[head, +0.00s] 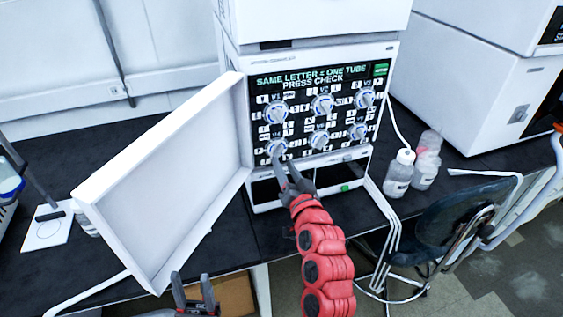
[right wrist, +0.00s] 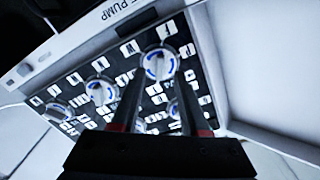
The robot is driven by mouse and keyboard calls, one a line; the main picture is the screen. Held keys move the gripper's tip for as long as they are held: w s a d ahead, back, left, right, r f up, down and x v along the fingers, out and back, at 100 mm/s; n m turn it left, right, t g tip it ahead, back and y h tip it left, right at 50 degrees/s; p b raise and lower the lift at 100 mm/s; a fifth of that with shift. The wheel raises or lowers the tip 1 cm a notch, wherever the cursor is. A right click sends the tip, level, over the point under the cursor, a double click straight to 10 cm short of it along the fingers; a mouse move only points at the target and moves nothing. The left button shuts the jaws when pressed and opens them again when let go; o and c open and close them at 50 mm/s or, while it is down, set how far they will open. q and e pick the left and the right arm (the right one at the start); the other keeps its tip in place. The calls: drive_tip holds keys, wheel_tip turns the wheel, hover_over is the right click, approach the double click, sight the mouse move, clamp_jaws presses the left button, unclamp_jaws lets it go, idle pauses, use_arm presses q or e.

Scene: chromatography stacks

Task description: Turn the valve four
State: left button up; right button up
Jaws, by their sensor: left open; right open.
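The valve panel (head: 322,103) carries two rows of white and blue round knobs below a green text display. The V4 knob (head: 277,147) is at the left of the lower row. My right gripper (head: 283,164) is open in front of it. In the right wrist view the V4 knob (right wrist: 159,63) shows near the fingertips, between the two fingers (right wrist: 158,90); whether they touch it I cannot tell. The V5 knob (head: 319,139) and V6 knob (head: 358,131) are to its right. My left gripper (head: 193,284) is open and empty, low in the head view.
A white door (head: 165,170) stands open left of the panel, close to my right gripper. A green button (head: 380,69) is at the display's right. Bottles (head: 398,175) stand right of the unit on the black bench, with a chair (head: 455,220) in front.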

drive_tip(key=p+v, duration=0.9)
drive_tip(key=v, duration=0.5)
drive_tip(key=shift+d, duration=0.1)
